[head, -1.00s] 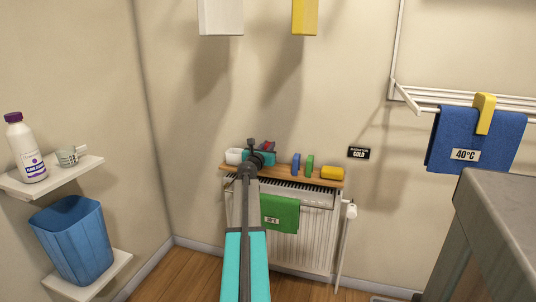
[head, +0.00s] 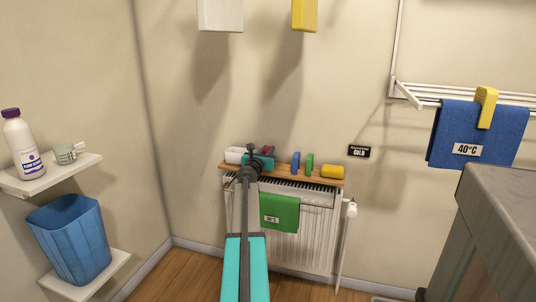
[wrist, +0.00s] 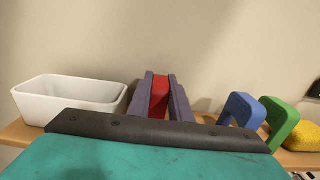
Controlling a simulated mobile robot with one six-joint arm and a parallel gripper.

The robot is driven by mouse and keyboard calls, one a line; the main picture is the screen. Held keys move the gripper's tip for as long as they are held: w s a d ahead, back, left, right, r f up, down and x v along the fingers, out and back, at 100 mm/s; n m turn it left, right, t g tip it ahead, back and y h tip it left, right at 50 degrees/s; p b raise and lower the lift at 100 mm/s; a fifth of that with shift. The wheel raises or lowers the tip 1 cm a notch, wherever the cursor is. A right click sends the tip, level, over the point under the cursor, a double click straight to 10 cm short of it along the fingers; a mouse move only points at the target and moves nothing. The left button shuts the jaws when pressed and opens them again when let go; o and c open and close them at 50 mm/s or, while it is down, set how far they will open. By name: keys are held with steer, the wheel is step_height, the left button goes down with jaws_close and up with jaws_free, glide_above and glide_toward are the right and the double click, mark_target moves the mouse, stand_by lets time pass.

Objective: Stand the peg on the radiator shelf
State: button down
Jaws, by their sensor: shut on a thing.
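My gripper (head: 264,157) is over the left part of the wooden radiator shelf (head: 315,182). In the wrist view its two dark fingers (wrist: 160,97) are shut on a red peg (wrist: 159,96), which looks upright between them. A bit of the red peg (head: 269,149) shows in the head view. The peg's lower end is hidden behind the gripper body, so I cannot tell whether it touches the shelf. The shelf (wrist: 18,134) also shows in the wrist view.
A white tub (head: 234,155) stands on the shelf left of my gripper. A blue peg (head: 296,163), a green peg (head: 310,164) and a yellow sponge-like block (head: 332,172) stand to the right. A green cloth (head: 280,212) hangs on the radiator (head: 315,240) below.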

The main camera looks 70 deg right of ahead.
steer(key=shift+f, duration=0.2)
steer(key=c, duration=1.6)
jaws_free()
steer(key=shift+r, duration=0.2)
steer(key=shift+s+a+p, duration=0.2)
steer(key=shift+a+p, duration=0.3)
steer(key=shift+a, duration=2.5)
steer(key=shift+s+a+p, duration=0.15)
steer(key=shift+a+p, duration=0.3)
steer(key=shift+a, duration=2.55)
